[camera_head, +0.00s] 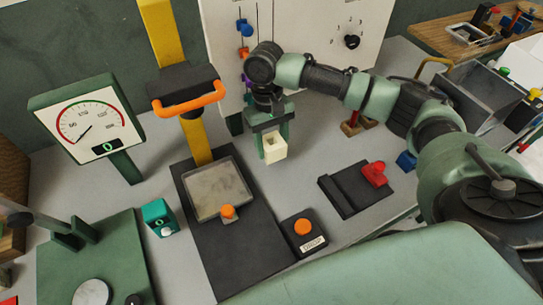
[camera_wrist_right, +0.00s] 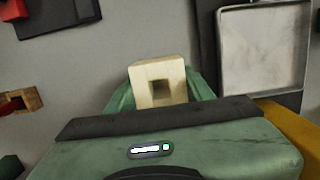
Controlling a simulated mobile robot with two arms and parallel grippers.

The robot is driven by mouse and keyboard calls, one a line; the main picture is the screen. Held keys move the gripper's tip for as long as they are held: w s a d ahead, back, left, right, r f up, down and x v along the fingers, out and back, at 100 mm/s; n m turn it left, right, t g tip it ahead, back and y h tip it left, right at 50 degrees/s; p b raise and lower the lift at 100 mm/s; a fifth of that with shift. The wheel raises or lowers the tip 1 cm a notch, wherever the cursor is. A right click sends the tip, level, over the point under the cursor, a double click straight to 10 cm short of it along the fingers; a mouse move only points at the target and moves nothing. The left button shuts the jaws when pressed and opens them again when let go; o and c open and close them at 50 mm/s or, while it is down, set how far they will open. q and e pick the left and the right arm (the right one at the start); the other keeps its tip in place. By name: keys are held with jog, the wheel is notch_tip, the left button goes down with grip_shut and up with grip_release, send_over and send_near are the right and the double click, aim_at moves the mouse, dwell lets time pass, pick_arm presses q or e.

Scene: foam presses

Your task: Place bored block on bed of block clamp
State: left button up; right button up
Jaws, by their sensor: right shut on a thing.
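The bored block (camera_head: 274,150) is a small cream cube with a square hole, held above the grey bench in the head view. My right gripper (camera_head: 271,136) is shut on it, with the block sticking out below the fingers. The right wrist view also shows the block (camera_wrist_right: 158,71) between the green fingers, its hole facing the camera. A low black fixture with a red part (camera_head: 350,192), seemingly the block clamp, lies to the right of and nearer than the block. Its flat black bed looks empty. My left gripper is not in view.
A press with a yellow column, orange handle (camera_head: 190,103) and metal tray (camera_head: 232,192) stands left of the block. An orange button box (camera_head: 303,231) sits between the press base and the black fixture. A dial gauge (camera_head: 88,120) stands at left.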

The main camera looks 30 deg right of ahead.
aim_at(272, 167)
jog(key=shift+f, duration=3.1)
jog(key=shift+p, duration=0.3)
jog(key=o, duration=1.3)
jog(key=shift+f, duration=0.1)
jog(key=shift+o, duration=0.2)
